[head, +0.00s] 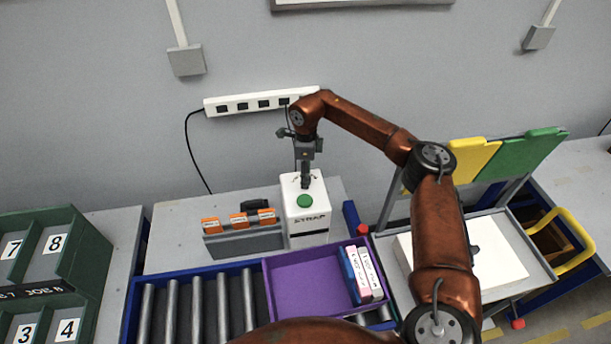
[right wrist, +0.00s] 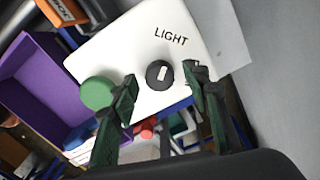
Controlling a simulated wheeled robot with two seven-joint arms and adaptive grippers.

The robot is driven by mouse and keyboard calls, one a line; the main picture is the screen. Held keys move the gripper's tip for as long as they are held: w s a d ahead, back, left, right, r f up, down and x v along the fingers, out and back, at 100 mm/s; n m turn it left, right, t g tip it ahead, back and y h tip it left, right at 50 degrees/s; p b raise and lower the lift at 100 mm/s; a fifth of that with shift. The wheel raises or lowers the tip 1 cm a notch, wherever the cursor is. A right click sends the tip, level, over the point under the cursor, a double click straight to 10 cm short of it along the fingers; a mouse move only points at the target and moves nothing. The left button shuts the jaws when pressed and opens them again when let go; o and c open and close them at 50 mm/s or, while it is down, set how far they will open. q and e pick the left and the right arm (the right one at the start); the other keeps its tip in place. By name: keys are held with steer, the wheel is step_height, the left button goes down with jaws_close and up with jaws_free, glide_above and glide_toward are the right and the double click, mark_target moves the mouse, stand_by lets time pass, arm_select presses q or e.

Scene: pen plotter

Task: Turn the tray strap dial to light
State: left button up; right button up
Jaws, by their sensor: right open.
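The tray strap machine is a white box (head: 305,212) marked STRAP, with a green button (head: 304,201), on the bench at the back. Its dial (right wrist: 159,75), a round black knob with a white mark, shows in the right wrist view. The word LIGHT (right wrist: 171,37) is printed above the dial there. The white mark lies roughly along the line toward LIGHT; its exact setting is hard to tell. My right gripper (right wrist: 164,90) is open, its fingers on either side of the dial with gaps showing. In the head view the right gripper (head: 305,184) hides the dial. My left gripper is out of view.
A purple tray (head: 290,275) holding small boxes (head: 361,275) sits on the roller conveyor (head: 195,305) in front. A grey holder with orange-topped items (head: 239,220) stands left of the machine. A power strip (head: 262,102) is on the wall behind.

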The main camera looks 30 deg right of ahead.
step_height(320, 180, up, 12)
steer(key=shift+f, duration=0.15)
steer(key=shift+f, duration=0.1)
stand_by(0.6)
